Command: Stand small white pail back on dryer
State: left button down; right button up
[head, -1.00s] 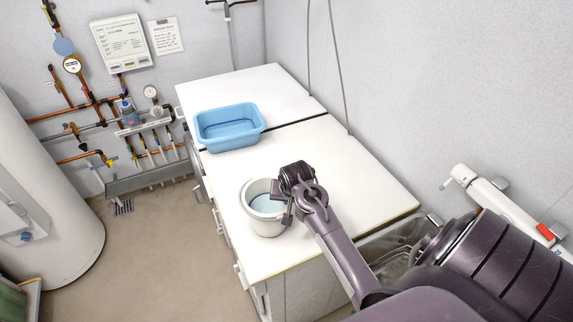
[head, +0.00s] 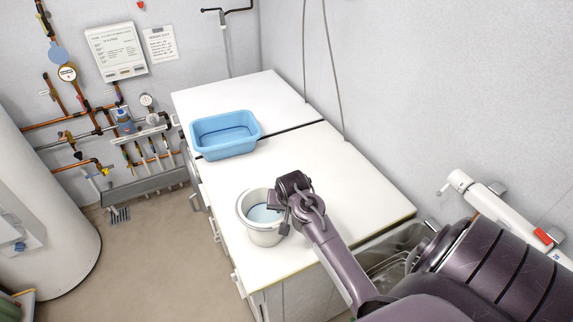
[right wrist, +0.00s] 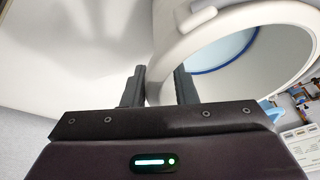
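The small white pail (head: 263,236) is at the near part of the dryer's white top (head: 340,190), close to its left edge. It looks upright, with a pale blue area inside. I cannot tell whether its base touches the top. My right gripper (head: 287,208) is at the pail's right rim. In the right wrist view, the fingers (right wrist: 160,88) straddle the pail's wall (right wrist: 165,60), one outside and one inside, and appear closed on it. My left gripper is not in view.
A blue basin (head: 225,136) stands farther back on the adjoining white top. The dryer top right of the pail is clear apart from my arm above it. A wall borders the right side, and a white tank (head: 40,200) stands at the left.

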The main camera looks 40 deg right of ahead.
jog(key=shift+r, duration=0.35)
jog(key=b+v, duration=0.4)
jog(key=v, duration=0.7)
jog(key=shift+s+r, duration=0.2)
jog(key=shift+r, duration=0.05)
